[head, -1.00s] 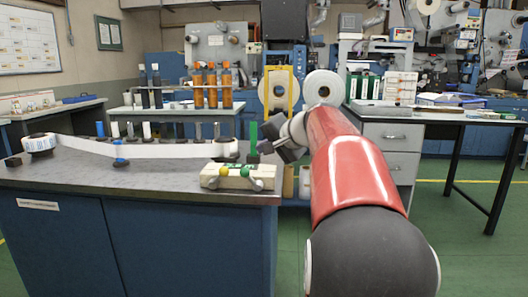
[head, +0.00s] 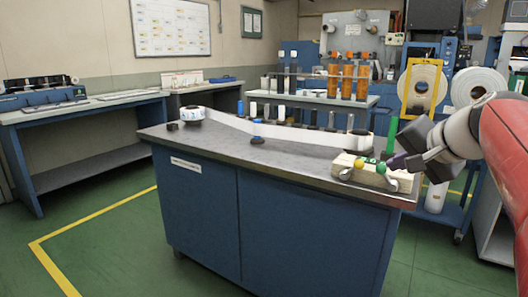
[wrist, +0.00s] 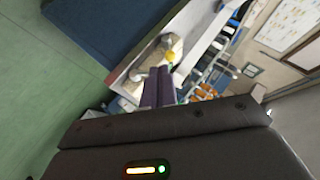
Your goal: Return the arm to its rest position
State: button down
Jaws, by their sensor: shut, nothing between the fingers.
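My gripper (head: 398,162) is at the right of the head view, by the right end of the blue workbench. In the wrist view its two purple fingers (wrist: 158,88) lie together with nothing between them. My red arm (head: 508,140) reaches in from the right edge. Beyond the fingertips sits the cream control box (head: 388,176) with a yellow and a green button. I cannot tell how large the gap between the fingers and the box is.
The workbench (head: 300,174) carries a white web strip (head: 290,130) running between two rolls. Bottles with orange fluid (head: 347,80) stand on a rack behind. A trolley with white rolls (head: 470,90) stands at the right. Green floor (head: 110,240) is clear at the left.

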jog(key=s+a+f+n+g, duration=0.1)
jog(key=s+a+f+n, duration=0.2)
jog(key=s+f, duration=0.3)
jog(key=s+a+f+n+g+h, duration=0.1)
jog(key=s+a+f+n+g, duration=0.1)
jog(key=s+a+f, duration=0.4)
jog(key=s+a+f+n+g+h, duration=0.1)
jog(key=s+a+f+n, duration=0.3)
jog(key=s+f, duration=0.4)
notch_tip(320, 180, down, 3)
jog(key=shift+a+r+g, duration=0.1)
jog(key=shift+a+g, duration=0.15)
jog(key=shift+g, duration=0.15)
jog(key=shift+s, duration=0.1)
